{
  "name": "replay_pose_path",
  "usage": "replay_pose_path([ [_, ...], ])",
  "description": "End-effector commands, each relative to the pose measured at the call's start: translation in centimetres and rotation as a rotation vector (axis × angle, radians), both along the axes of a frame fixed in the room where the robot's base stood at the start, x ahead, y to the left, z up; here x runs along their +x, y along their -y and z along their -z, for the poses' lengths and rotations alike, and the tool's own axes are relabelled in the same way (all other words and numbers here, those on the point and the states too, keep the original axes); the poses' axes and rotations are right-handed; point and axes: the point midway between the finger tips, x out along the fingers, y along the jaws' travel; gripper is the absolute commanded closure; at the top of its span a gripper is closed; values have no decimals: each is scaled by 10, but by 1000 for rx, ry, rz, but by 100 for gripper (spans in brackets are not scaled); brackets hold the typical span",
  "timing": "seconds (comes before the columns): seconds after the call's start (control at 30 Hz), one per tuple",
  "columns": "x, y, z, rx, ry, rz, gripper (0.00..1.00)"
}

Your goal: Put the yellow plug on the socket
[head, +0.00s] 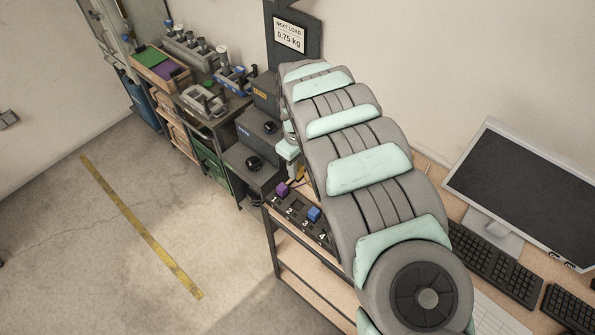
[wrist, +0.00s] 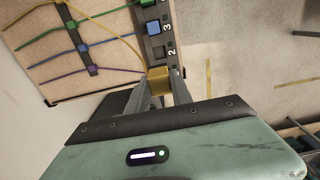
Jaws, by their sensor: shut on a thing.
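In the wrist view the yellow plug (wrist: 159,80) sits between the fingertips of my gripper (wrist: 160,84), which is shut on it. Its yellow cable (wrist: 112,27) runs up and left over the board. The dark socket strip (wrist: 161,40) lies just beyond the plug, with numbers 2 and 3 readable. The strip also shows in the head view (head: 298,213), numbered 1 to 4. A blue plug (wrist: 152,28) is by number 3, and a purple plug (head: 282,188) is by number 1. I cannot tell whether the yellow plug touches the strip. My arm hides most of the gripper in the head view.
Green, blue and purple cables run through a dark holder (wrist: 82,48) on the wooden board. A monitor (head: 530,185) and keyboards (head: 495,262) stand right of my arm. Floor at left is open.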

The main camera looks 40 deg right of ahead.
Motion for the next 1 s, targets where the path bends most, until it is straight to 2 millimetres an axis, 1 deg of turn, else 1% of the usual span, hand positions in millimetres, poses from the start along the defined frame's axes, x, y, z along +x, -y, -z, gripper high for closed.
replay_pose_path([
  [0.03,-1,2,-12,-1,1,2,100],
  [0.27,-1,0,-28,1,-1,0,100],
  [0.5,0,0,-51,1,-1,0,100],
  [0.6,0,0,-58,1,0,1,100],
  [1.0,0,0,-56,1,0,0,100],
])
